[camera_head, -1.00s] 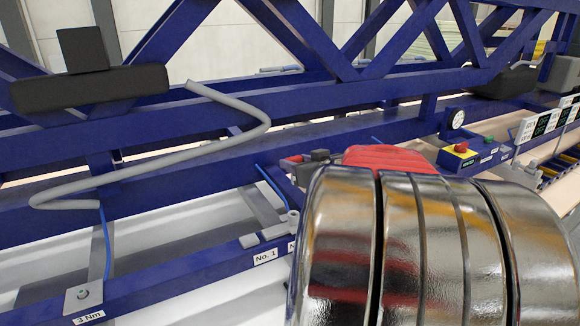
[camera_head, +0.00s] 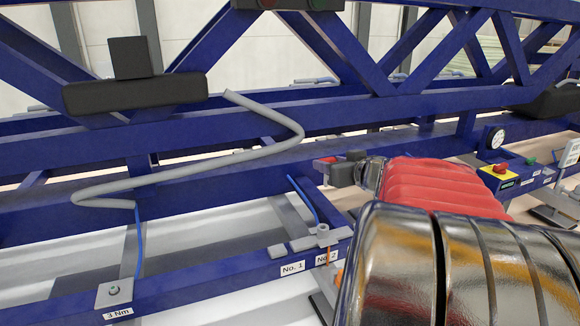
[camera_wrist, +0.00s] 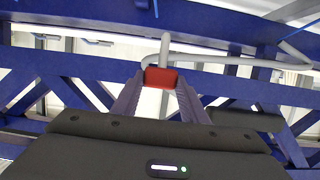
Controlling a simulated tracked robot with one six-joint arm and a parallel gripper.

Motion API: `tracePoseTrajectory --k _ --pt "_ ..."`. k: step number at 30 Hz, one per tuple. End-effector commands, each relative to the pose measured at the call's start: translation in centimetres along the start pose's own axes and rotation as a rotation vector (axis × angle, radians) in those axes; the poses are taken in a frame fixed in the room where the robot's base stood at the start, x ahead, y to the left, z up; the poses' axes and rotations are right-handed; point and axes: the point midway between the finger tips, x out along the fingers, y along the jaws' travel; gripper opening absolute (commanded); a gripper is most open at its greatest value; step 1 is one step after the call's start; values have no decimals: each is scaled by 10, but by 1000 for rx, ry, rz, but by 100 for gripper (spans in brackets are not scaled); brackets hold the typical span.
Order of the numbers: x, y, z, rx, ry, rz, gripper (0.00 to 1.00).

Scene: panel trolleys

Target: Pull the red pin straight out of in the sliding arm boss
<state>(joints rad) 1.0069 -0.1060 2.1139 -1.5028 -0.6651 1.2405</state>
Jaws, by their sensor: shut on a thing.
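A red block-shaped piece (camera_wrist: 161,77), seemingly the head of the red pin, sits between the two fingertips of my gripper (camera_wrist: 160,84) in the wrist view. The fingers are shut on it. A thin grey rod rises above it there; I cannot tell whether it is the pin's shaft or the grey tube behind. In the head view a bit of red (camera_head: 327,160) shows at the tip of my dark gripper (camera_head: 346,168), in front of the blue frame. I cannot identify the sliding arm boss for certain.
A bent grey tube (camera_head: 215,160) crosses the blue truss frame (camera_head: 200,133) to the left. Labels "No. 1" (camera_head: 292,268) and "3 Nm" mark the lower beam. A yellow box with a red button (camera_head: 500,170) and a gauge (camera_head: 495,137) are at right.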

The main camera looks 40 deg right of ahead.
Motion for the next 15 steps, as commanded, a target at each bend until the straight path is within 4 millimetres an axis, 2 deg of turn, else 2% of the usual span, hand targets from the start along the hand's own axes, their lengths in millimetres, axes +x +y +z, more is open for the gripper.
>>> tracePoseTrajectory --k 15 --pt "-5 0 -18 -1 1 0 15"
